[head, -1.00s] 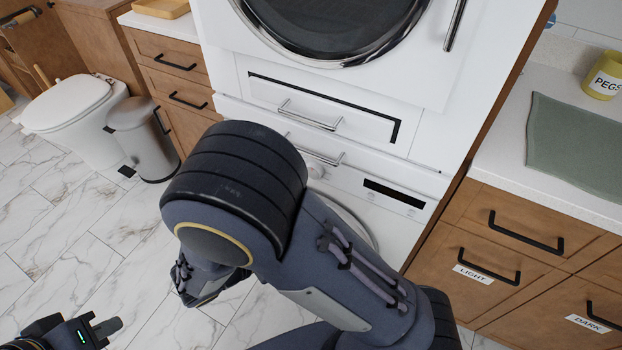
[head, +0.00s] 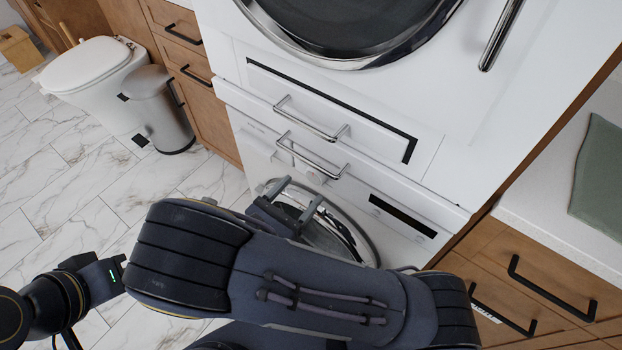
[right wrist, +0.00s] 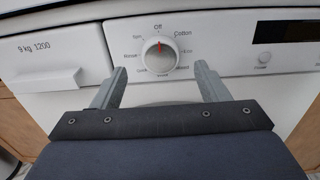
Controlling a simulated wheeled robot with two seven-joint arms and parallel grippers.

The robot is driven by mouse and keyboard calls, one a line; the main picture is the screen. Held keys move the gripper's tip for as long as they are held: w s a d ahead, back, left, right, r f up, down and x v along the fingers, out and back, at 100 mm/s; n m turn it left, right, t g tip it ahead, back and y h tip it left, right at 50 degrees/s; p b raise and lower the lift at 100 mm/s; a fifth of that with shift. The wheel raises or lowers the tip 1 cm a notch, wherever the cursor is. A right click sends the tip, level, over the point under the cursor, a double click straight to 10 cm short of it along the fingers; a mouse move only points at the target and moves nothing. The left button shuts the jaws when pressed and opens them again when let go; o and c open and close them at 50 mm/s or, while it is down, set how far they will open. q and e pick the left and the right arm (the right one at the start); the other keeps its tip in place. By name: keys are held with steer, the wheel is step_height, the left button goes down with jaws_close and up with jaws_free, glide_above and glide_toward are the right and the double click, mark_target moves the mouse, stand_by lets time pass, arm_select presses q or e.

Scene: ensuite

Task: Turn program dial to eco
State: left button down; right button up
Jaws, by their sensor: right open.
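The program dial (right wrist: 160,53) is a round white knob on the washer's control panel. Its red mark points up at Off. The Eco label (right wrist: 188,50) is printed to the dial's right, below Cotton. My right gripper (right wrist: 162,80) is open and empty, its two fingers spread to the lower left and lower right of the dial, not closed on it. In the head view my right gripper (head: 296,192) is in front of the washer (head: 408,251), just below the handles. My left gripper (head: 112,272) is at the lower left, away from the washer; its fingers are not clear.
A dryer (head: 500,110) stands above the washer. Two bar handles (head: 310,157) stick out near the panel. The detergent drawer (right wrist: 55,60) is left of the dial. Wooden drawers (head: 540,270) are at right. A bin (head: 160,110) and toilet stand at left; the marble floor is clear.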

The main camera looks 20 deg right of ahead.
mark_target(313, 178)
steer(key=x, duration=0.4)
steer(key=c, duration=1)
